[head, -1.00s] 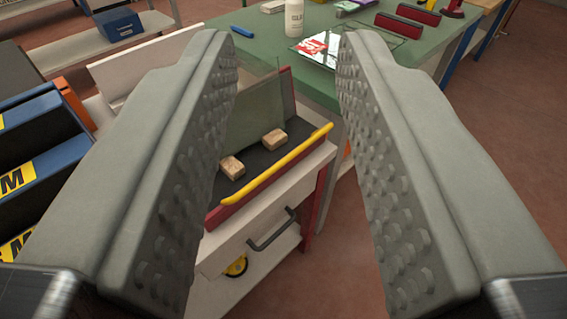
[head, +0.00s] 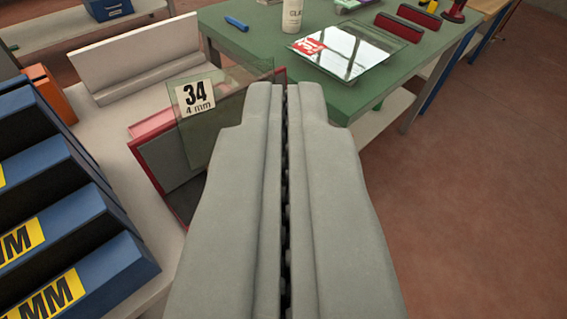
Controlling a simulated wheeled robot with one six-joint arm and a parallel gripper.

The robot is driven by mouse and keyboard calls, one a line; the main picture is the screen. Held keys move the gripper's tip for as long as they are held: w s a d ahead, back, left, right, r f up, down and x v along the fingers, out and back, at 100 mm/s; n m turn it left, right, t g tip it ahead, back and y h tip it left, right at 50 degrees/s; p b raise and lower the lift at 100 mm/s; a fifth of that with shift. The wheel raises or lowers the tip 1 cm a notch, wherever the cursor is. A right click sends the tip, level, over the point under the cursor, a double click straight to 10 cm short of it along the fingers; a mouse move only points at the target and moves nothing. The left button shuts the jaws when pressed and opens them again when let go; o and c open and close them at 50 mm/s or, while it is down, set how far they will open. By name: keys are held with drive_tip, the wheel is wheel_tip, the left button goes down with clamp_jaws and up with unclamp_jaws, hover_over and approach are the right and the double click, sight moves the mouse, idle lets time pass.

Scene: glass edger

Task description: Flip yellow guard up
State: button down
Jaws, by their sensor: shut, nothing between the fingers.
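My gripper (head: 285,90) is shut and empty, its two thick grey fingers side by side up the middle of the head view. The yellow guard does not show now; the fingers cover the front of the edger where it was earlier. Part of the edger shows left of the fingers as a red-edged dark panel (head: 168,172). A clear glass pane (head: 203,130) with a "34 4 mm" label stands there. I cannot tell whether the fingers touch the guard.
Blue racks (head: 110,225) with yellow labels stand close on the left. A green table (head: 360,105) behind holds a glass sheet (head: 345,55), a white bottle (head: 308,15) and dark red blocks (head: 398,27). The floor (head: 470,200) at right is clear.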

drive_tip(key=w+f+n+g, duration=0.2)
drive_tip(key=w+f+g, duration=0.2)
drive_tip(key=w, duration=0.4)
drive_tip(key=w+a+f+n+g, duration=0.1)
drive_tip(key=w+f+n+g, duration=0.2)
drive_tip(key=w+g, duration=0.3)
drive_tip(key=w+a+f+n+g, duration=0.1)
drive_tip(key=w+f+n+g, duration=0.2)
drive_tip(key=w, duration=0.7)
drive_tip(key=shift+f+g, duration=1.25)
drive_tip(key=shift+g, duration=0.35)
wheel_tip(320, 180, down, 13)
drive_tip(key=s+d, duration=0.2)
drive_tip(key=shift+s+d, duration=0.1)
drive_tip(key=shift+d, duration=0.05)
